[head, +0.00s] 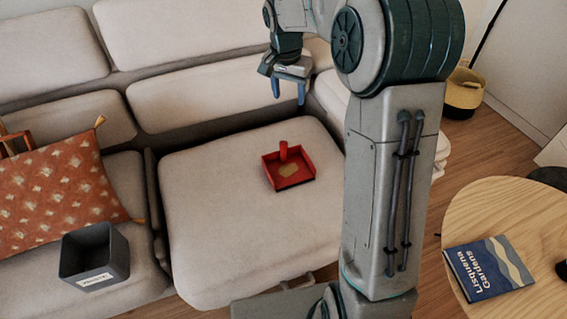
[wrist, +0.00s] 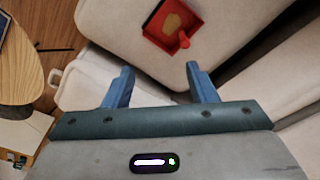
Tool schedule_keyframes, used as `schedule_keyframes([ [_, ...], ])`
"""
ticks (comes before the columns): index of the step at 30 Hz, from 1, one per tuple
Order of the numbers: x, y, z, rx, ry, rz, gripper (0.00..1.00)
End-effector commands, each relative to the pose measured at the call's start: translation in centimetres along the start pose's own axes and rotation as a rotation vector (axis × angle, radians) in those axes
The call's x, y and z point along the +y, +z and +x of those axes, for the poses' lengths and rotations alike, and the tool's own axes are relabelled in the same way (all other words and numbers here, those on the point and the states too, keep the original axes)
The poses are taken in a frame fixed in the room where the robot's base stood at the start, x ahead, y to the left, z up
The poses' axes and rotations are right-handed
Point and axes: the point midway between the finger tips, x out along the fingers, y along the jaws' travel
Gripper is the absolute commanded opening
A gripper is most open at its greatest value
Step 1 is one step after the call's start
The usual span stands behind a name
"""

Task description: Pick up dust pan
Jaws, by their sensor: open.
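The red dust pan (head: 296,172) lies on the light sofa seat cushion, with a tan patch on its floor and a short upright red handle. In the wrist view the dust pan (wrist: 172,27) is at the top, beyond the fingertips, with its handle pointing toward my gripper. My gripper (head: 289,92) is above the sofa, higher in the head picture than the dust pan and apart from it. In the wrist view its two blue fingers (wrist: 159,78) are spread wide with nothing between them.
A dark grey bin (head: 95,262) stands on the left cushion by an orange patterned pillow (head: 55,190). A round wooden table (head: 510,215) with a blue book (head: 488,268) is at the right. A basket (head: 463,92) stands behind. The cushion around the dust pan is clear.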

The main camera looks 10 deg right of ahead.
Motion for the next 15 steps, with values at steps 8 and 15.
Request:
schedule_keyframes([
  [8, -4.9, -5.8, 12.7, -0.067, 0.012, 0.261, 0.52],
  [15, -6.6, -8.8, 19.6, -0.105, 0.018, 0.440, 0.52],
])
